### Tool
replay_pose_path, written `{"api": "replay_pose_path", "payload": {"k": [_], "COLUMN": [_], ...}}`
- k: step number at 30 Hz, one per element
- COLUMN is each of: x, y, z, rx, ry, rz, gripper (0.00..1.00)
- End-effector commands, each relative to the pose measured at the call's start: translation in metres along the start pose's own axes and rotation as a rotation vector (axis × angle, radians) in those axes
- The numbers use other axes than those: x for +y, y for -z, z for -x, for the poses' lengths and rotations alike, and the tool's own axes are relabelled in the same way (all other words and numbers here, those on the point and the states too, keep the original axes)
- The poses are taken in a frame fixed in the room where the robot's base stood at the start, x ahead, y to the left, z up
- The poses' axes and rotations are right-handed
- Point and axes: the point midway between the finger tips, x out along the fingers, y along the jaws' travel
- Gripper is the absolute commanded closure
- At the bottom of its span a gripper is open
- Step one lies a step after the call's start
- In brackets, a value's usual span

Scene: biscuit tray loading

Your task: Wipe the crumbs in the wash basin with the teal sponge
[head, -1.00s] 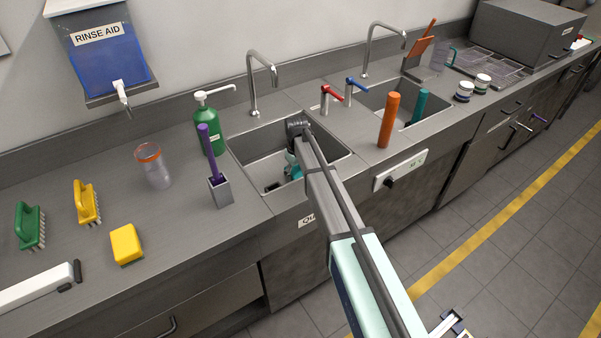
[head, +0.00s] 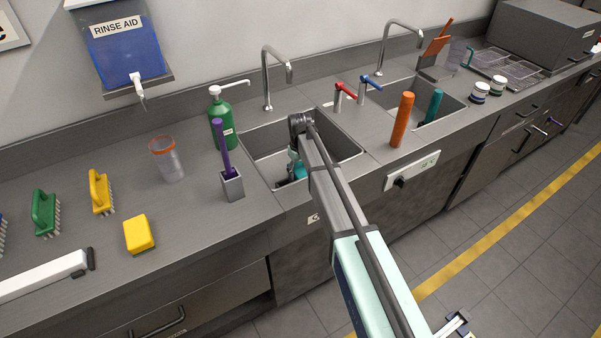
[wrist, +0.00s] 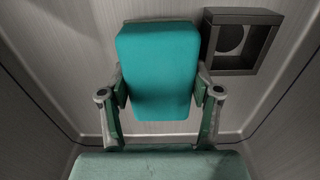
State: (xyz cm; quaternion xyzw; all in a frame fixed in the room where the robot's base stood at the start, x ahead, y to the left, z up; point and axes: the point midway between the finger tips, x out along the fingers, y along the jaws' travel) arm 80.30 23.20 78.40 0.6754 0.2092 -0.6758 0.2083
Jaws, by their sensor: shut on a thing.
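The teal sponge (wrist: 157,62) fills the middle of the wrist view, squeezed between the two fingers of my gripper (wrist: 160,96). In the head view my gripper (head: 297,167) reaches down inside the left wash basin (head: 262,141), with a bit of teal showing under my arm. The grey basin floor and walls surround the sponge in the wrist view. A dark square fitting with a round centre (wrist: 241,66) lies to the right of the sponge. I cannot make out any crumbs. I cannot tell whether the sponge touches the floor. My arm hides part of the basin.
A tap (head: 267,78) stands behind the basin. A green pump bottle (head: 222,125) and a purple-handled brush in a holder (head: 232,184) stand left of it. An orange cylinder (head: 402,120) stands to the right. A yellow sponge (head: 139,234) lies on the left counter.

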Motion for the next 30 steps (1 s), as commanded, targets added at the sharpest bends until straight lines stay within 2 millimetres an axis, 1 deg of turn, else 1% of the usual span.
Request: {"api": "replay_pose_path", "payload": {"k": [1,13,17,26,30], "x": [-0.001,0.001,0.001,0.001,0.001], "y": [0.000,0.000,0.000,0.000,0.000], "z": [0.008,0.043,0.048,0.048,0.055], "rx": [0.001,0.001,0.001,0.001,0.001], "ry": [0.002,-0.001,-0.002,-0.002,-0.002], "rz": [0.000,-0.001,-0.001,-0.001,-0.001], "gripper": [0.69,0.69,0.69,0.69,0.69]}}
